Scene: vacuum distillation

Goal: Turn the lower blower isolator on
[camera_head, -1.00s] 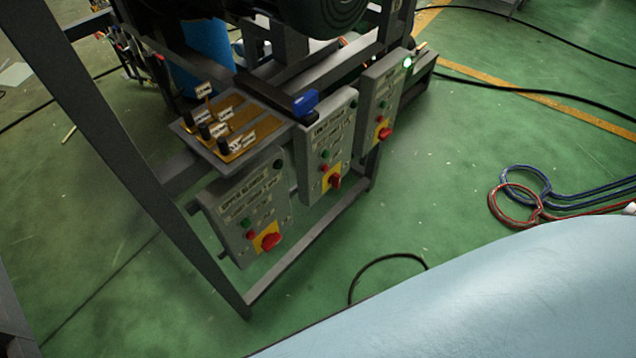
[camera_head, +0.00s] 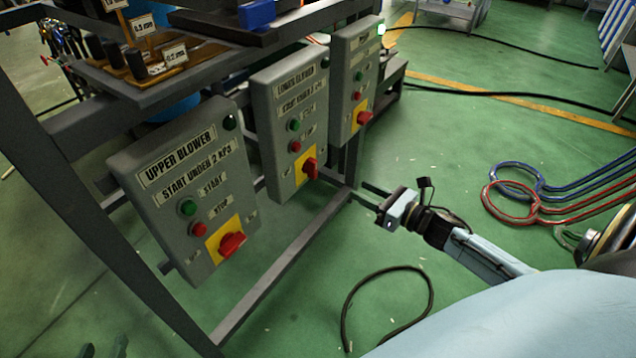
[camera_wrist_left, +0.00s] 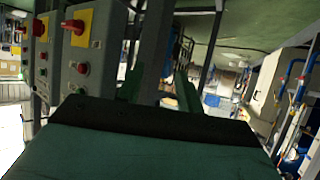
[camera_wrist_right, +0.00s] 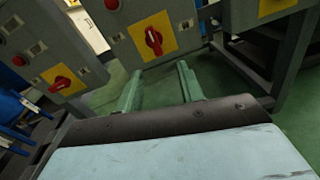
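The lower blower box (camera_head: 290,125) is the middle of three grey control boxes in the head view. Its red isolator knob (camera_head: 310,168) sits on a yellow plate, with its handle roughly upright. In the right wrist view, the knob on the central box (camera_wrist_right: 153,38) appears to be this one, just beyond the fingertips. My right gripper (camera_head: 367,196) is open and empty, to the right of the knob and apart from it. Its fingers show in the right wrist view (camera_wrist_right: 158,85). My left gripper (camera_head: 105,347) is at the bottom left; its fingers (camera_wrist_left: 158,88) are apart and empty.
The upper blower box (camera_head: 185,190) is nearer, on the left; a third box (camera_head: 352,80) with a lit lamp is to the right. A dark frame rail (camera_head: 285,265) runs below the boxes. A black cable (camera_head: 385,275) and coiled hoses (camera_head: 515,190) lie on the green floor.

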